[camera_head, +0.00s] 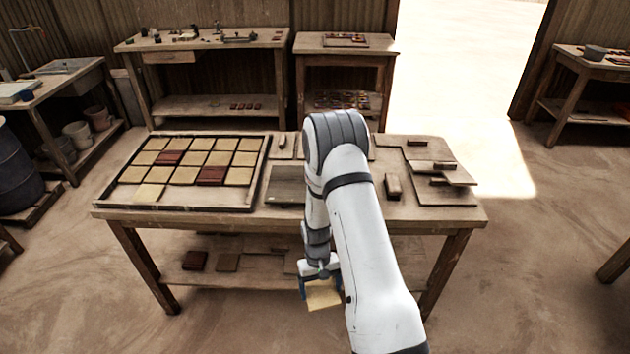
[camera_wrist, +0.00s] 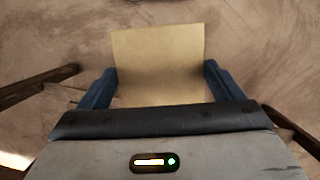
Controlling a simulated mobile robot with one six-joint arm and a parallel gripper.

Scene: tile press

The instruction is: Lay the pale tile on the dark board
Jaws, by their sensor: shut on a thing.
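My gripper (camera_head: 321,283) hangs in front of the table's near edge, its blue fingers closed on the sides of a pale tile (camera_head: 324,299). In the wrist view my gripper (camera_wrist: 160,80) has one finger on each side of the pale tile (camera_wrist: 158,50), with brown floor behind it. A dark flat board (camera_head: 285,188), probably the dark board, lies on the table just right of the tile tray. My arm hides part of its right side. The gripper and tile are apart from it, nearer the camera.
The wooden table (camera_head: 190,216) carries a framed tray (camera_head: 262,165) of pale and dark red tiles at left. A small wooden block (camera_head: 392,186) and thin boards (camera_head: 445,196) lie at right. The lower shelf holds several tiles (camera_head: 195,260). Open floor lies in front.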

